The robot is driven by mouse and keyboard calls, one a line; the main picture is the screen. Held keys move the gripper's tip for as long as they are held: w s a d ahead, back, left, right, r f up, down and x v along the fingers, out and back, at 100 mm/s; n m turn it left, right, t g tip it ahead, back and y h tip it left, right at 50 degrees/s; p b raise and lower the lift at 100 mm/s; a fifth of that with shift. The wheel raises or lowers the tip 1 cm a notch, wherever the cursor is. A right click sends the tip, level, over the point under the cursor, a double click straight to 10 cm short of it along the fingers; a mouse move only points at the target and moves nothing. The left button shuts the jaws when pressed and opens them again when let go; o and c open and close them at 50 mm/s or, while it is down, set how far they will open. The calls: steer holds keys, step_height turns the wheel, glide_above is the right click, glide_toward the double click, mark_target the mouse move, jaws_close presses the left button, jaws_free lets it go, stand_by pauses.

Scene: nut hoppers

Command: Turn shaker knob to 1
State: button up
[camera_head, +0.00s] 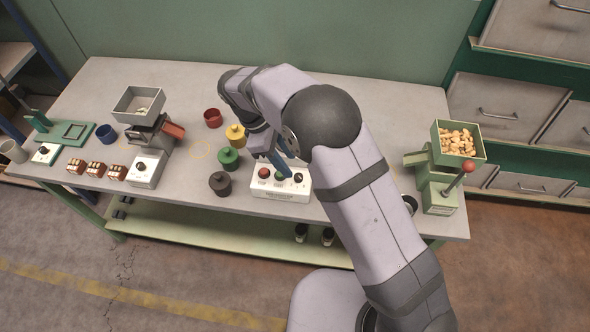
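A white control box (281,194) stands near the table's front edge in the middle. It carries a red button (264,173), a green button (281,176) and a dark knob (298,178). Two other dark knobs show: one on the white-fronted box (141,166) under the left hopper, one on the small box (43,150) at far left. I cannot tell which is the shaker knob, nor read any setting. My gripper (282,168) points down just above the control box, its blue finger near the green button. My arm partly hides it, so contact and finger opening are unclear.
A grey hopper (139,104) stands left. A green hopper (458,143) with nuts and a red-balled lever (468,166) stand right. My arm covers the table's right middle.

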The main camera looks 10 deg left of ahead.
mark_target(298, 176)
steer(key=shift+p+x, duration=0.95)
steer(key=shift+x, duration=2)
jaws_close()
